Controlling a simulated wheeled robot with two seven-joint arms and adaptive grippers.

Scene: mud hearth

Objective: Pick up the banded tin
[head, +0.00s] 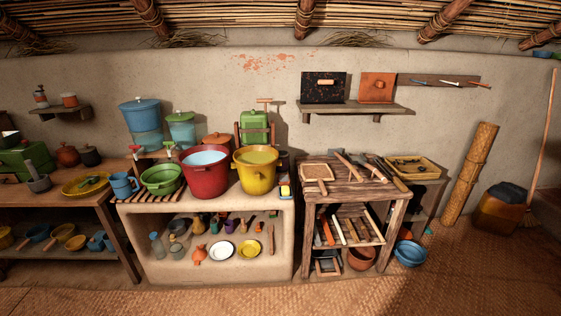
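I cannot tell for sure which thing is the banded tin. On the small wall shelf at the left stand a red-and-pale upright container (41,97) and a short orange-red container (70,100), both small in view. Neither of my grippers is in view.
The plaster counter (205,204) is crowded with a red bucket (205,175), a green basin (161,180) and a blue mug (124,186). Small items fill the niche below. A wooden table (350,187) holds tools. The woven floor in front (330,300) is clear.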

